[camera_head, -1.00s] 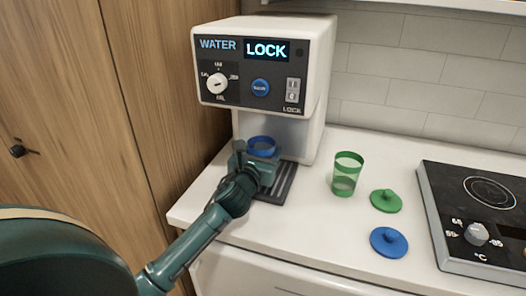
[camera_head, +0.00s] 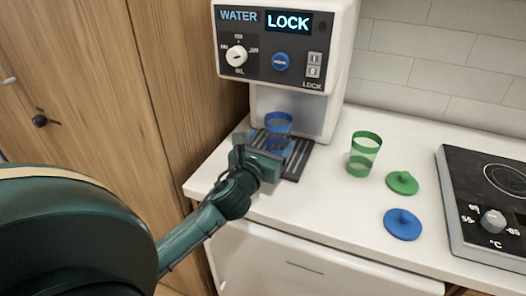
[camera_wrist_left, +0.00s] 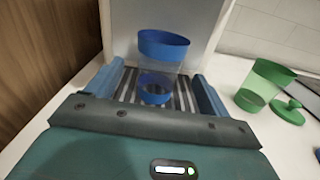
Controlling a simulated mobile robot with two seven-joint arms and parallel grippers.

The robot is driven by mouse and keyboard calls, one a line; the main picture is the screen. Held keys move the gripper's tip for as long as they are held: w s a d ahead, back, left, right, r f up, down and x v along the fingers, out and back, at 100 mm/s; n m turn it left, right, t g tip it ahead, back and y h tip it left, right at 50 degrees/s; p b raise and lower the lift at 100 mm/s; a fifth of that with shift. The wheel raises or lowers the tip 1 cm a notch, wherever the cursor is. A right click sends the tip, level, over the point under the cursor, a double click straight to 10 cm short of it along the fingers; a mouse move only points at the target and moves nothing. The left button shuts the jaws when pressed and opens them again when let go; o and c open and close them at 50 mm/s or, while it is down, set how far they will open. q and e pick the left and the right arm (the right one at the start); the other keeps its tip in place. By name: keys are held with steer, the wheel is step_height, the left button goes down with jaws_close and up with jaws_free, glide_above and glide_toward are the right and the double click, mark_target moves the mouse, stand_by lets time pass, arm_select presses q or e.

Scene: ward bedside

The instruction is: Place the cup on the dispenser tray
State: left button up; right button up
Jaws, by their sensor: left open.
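The see-through cup with a blue rim and base (camera_head: 278,123) stands upright on the slatted dark dispenser tray (camera_head: 296,163), under the water dispenser. It also shows in the wrist view (camera_wrist_left: 163,46), with its base on the slats. My left gripper (camera_head: 262,156) is open and empty, just in front of the cup. In the wrist view its two blue fingers (camera_wrist_left: 156,90) are spread left and right, with the cup beyond and between them. The gripper hides part of the cup's lower side in the head view. My right gripper is not in view.
The water dispenser (camera_head: 270,62) shows LOCK. A green cup (camera_head: 364,155), a green lid (camera_head: 402,183) and a blue lid (camera_head: 402,224) are to the right on the white counter. A hot plate (camera_head: 490,205) is at the far right. A wooden panel (camera_head: 185,80) borders the left.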

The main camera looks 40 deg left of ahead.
arm_select(q)
steer(key=v, duration=0.4)
steer(key=shift+s, duration=0.1)
steer(key=shift+s, duration=0.1)
stand_by(0.4)
